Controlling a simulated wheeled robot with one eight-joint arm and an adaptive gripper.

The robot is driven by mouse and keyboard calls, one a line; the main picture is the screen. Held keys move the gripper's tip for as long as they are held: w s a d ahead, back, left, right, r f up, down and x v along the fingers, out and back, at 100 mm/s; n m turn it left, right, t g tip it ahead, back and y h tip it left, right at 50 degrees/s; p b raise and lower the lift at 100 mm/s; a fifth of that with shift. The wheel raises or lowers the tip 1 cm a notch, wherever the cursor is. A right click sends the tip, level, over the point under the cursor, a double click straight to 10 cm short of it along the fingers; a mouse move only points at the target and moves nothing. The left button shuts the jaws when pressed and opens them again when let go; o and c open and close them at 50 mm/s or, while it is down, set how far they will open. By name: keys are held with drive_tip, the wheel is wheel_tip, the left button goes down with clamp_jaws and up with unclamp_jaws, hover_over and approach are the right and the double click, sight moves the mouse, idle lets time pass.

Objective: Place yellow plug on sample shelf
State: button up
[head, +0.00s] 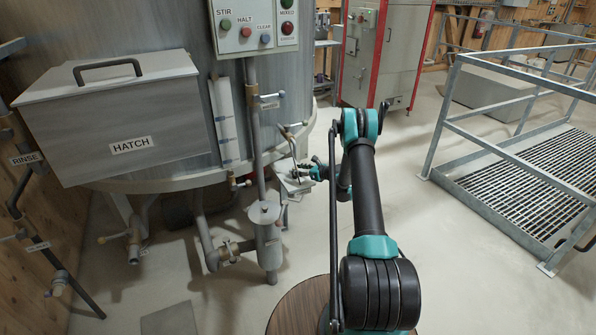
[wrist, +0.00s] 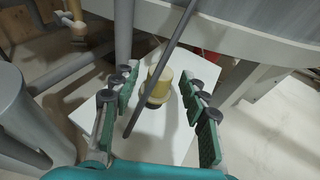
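In the wrist view, the yellow plug (wrist: 158,86), a pale yellow cylinder with a darker base, stands upright on a white flat surface (wrist: 95,82), which looks like the sample shelf. My gripper (wrist: 160,77) is open, with one green-padded finger on each side of the plug and gaps between pads and plug. A dark thin rod crosses in front of the plug and hides part of it. In the head view, my gripper (head: 305,172) is small, over a small pale shelf (head: 296,186) beside the tank; the plug cannot be made out there.
The grey tank (head: 230,90) with its hatch box (head: 115,120) fills the left. A vertical pipe (head: 256,135) and a sampling pot (head: 266,225) stand left of the shelf. A railed grating (head: 520,170) is at the right. The floor between is clear.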

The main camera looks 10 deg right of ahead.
drive_tip(key=shift+r, duration=0.1)
drive_tip(key=v, duration=1.2)
drive_tip(key=s+a+r+n+g+h, duration=0.2)
drive_tip(key=s+a+r+n, duration=0.2)
drive_tip(key=s+r+n, duration=0.4)
drive_tip(key=s+a+r+n+g+h, duration=0.3)
drive_tip(key=s+a+r+n, duration=0.25)
drive_tip(key=s+r, duration=0.45)
drive_tip(key=s+d+n+h, duration=0.2)
drive_tip(key=s+n, duration=0.4)
drive_tip(key=s, duration=0.9)
drive_tip(key=s+d+n+g+h, duration=0.1)
drive_tip(key=s+n, duration=0.6)
drive_tip(key=s, duration=0.8)
drive_tip(key=shift+d+f+h, duration=0.4)
drive_tip(key=shift+d+h, duration=0.2)
drive_tip(key=shift+h, duration=0.6)
drive_tip(key=shift+s+n, duration=0.1)
drive_tip(key=shift+n, duration=0.15)
